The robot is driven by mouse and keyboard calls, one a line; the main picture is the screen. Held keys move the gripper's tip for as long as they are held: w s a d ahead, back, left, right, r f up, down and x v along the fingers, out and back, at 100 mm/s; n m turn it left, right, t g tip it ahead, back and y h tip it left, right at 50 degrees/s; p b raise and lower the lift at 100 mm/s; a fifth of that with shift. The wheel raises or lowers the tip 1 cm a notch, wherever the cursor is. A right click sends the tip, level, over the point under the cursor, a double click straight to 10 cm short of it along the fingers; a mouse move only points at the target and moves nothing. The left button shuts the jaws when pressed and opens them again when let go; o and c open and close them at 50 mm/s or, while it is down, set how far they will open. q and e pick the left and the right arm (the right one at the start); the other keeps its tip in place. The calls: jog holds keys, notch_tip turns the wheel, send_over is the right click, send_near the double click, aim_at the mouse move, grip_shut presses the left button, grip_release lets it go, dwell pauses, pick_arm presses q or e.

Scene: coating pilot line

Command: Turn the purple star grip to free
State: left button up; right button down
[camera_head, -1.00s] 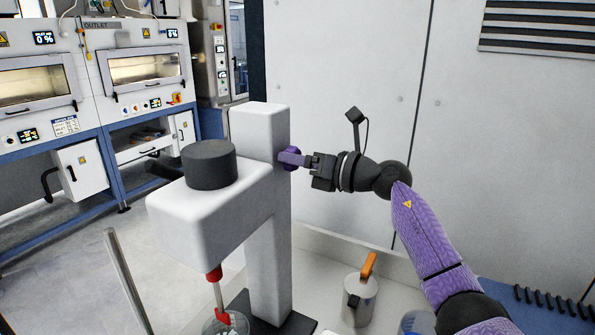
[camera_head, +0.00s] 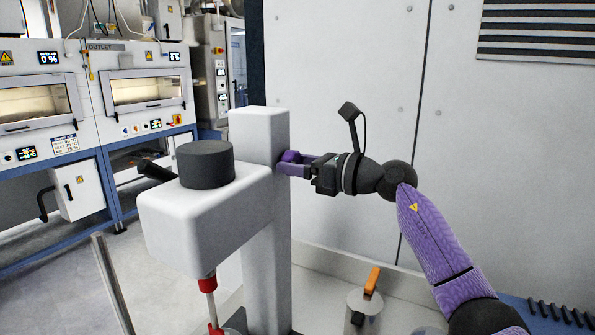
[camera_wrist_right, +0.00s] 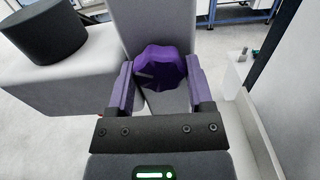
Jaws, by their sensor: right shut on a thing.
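The purple star grip (camera_wrist_right: 162,68) sits on the side of the white stirrer column (camera_head: 262,230). In the right wrist view it lies between the two purple fingers of my right gripper. My right gripper (camera_head: 290,164) reaches it from the right and is shut on it; the fingers hide most of the grip in the head view. The grip's lobes show from the front in the wrist view, but I cannot tell its turned position from any mark. The white stirrer head (camera_head: 205,225) with a dark round cap (camera_head: 205,165) extends left of the column. My left gripper is not in view.
A red-tipped stirrer shaft (camera_head: 208,285) hangs below the head. A metal rod (camera_head: 112,285) rises at front left. Ovens (camera_head: 150,92) stand far left; a pale wall panel (camera_head: 345,70) is behind.

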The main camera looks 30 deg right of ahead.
jog(key=n+b, duration=0.4)
jog(key=n, duration=0.4)
grip_release()
jog(key=b+v, duration=0.5)
jog(key=v, duration=0.1)
jog(key=shift+f, duration=0.1)
jog(key=shift+p, duration=0.45)
jog(key=w+a+m+p, duration=0.1)
jog(key=m+p, duration=0.5)
jog(key=p, duration=0.1)
jog(key=w+m+p, duration=0.2)
jog(key=m+p, duration=0.5)
jog(key=p, duration=0.1)
jog(key=w+a+m+p, duration=0.1)
jog(key=w+m+p, duration=0.1)
jog(key=m+p, duration=0.4)
jog(key=shift+w+a+m+p, duration=0.2)
jog(key=shift+a+m+p, duration=0.2)
jog(key=shift+p, duration=0.5)
